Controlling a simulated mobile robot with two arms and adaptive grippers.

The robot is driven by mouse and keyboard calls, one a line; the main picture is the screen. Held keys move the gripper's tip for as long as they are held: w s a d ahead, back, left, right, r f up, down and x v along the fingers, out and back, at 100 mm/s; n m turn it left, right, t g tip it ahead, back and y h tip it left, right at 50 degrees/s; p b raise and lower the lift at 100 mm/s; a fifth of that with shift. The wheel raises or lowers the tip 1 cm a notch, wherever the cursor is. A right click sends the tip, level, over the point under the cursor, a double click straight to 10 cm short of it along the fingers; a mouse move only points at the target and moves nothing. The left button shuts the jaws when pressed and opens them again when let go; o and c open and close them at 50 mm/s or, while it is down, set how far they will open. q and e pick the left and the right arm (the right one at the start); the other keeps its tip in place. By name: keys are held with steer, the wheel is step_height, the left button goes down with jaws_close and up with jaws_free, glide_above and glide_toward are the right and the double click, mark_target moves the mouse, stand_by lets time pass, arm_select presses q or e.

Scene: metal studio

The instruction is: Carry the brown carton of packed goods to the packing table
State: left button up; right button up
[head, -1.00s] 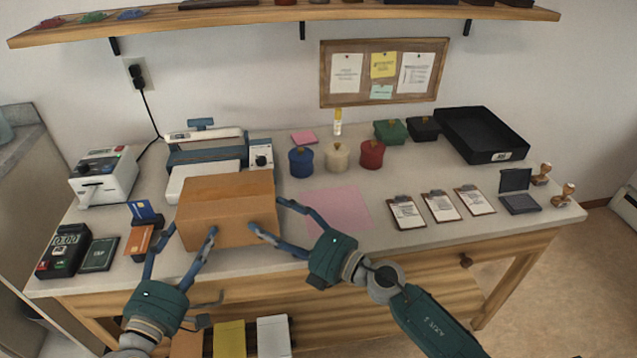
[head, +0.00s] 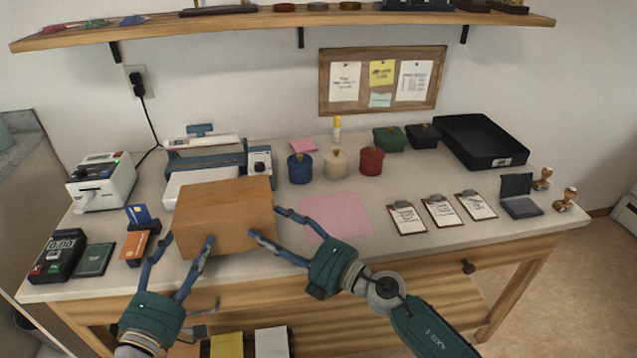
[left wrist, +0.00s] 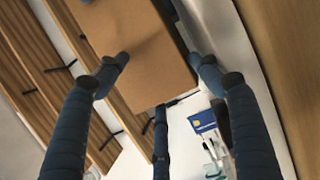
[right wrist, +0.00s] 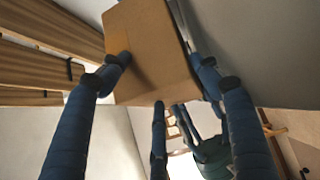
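The brown carton (head: 224,215), a plain closed box, is between my two grippers over the left front part of the packing table (head: 430,246). I cannot tell whether its underside touches the tabletop. My left gripper (head: 184,240) has its fingers around the carton's left front corner. My right gripper (head: 264,222) has its fingers around the right front corner. The carton also fills the upper middle of the left wrist view (left wrist: 150,50) and the right wrist view (right wrist: 152,50), lying between the fingers in each. The carton's back and underside are hidden.
A blue and white machine (head: 205,160) stands close behind the carton. Cards (head: 134,246) and a card terminal (head: 58,255) lie to its left. A pink sheet (head: 335,217) lies to its right, with three pots behind. Bare tabletop shows between the sheet and clipboards (head: 407,217).

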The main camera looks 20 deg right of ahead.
mark_target(279, 259)
steer(key=f, duration=0.2)
steer(key=s+f, duration=0.1)
steer(key=shift+a+g, duration=0.3)
steer(key=shift+a, duration=0.1)
steer(key=shift+c, duration=0.8)
steer(key=shift+s+d, duration=0.5)
steer(key=shift+s, duration=0.05)
steer(key=shift+o, duration=0.8)
steer(key=v, duration=0.3)
steer(key=r+v, duration=0.1)
steer(key=v, duration=0.1)
steer(key=shift+d+r, duration=0.1)
steer(key=shift+d, duration=0.4)
arm_select(q)
steer(key=v, duration=0.8)
arm_select(e)
steer(key=shift+s+d+r, duration=0.2)
steer(key=shift+d+r, duration=0.1)
steer(key=shift+d, duration=0.1)
steer(key=shift+r, duration=0.15)
